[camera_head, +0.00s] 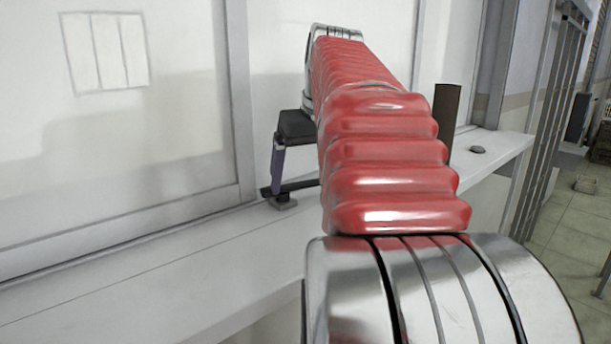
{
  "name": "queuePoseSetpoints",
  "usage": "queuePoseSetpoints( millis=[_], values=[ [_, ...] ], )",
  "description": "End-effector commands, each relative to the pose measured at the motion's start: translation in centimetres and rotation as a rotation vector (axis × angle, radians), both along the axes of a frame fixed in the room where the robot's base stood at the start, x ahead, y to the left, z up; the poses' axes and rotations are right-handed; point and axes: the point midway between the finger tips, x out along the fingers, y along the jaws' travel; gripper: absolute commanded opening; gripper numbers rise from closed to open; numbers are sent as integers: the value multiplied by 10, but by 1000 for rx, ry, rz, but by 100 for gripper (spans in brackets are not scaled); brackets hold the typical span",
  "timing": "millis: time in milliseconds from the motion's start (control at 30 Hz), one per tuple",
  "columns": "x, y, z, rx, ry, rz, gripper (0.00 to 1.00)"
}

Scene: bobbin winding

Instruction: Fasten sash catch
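The sash catch (282,202) is a small grey piece with a dark bar, low on the window frame where it meets the white sill. The bar runs right and passes behind my arm. My gripper (279,172) hangs just above the catch, pointing down. It shows a dark block and one purple finger. The fingertip is close to the bar; whether it touches I cannot tell. My red ribbed arm hides the other finger and the right end of the bar.
The window sash (120,110) fills the left. The white sill (150,270) is clear at the left. A dark brown upright piece (446,108) and a small grey lump (478,149) are on the right. Bars (555,110) and a tiled floor (575,235) lie beyond.

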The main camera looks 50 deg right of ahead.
Motion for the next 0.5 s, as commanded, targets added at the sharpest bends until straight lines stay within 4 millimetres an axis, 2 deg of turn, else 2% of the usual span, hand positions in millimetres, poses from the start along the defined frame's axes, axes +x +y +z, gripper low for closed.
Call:
queuePoseSetpoints(
  millis=[67, 500],
  values=[
    [0, 0, 0, 0, 0, 1, 82],
    [1, 1, 0, 1, 0, 1, 52]
  ],
)
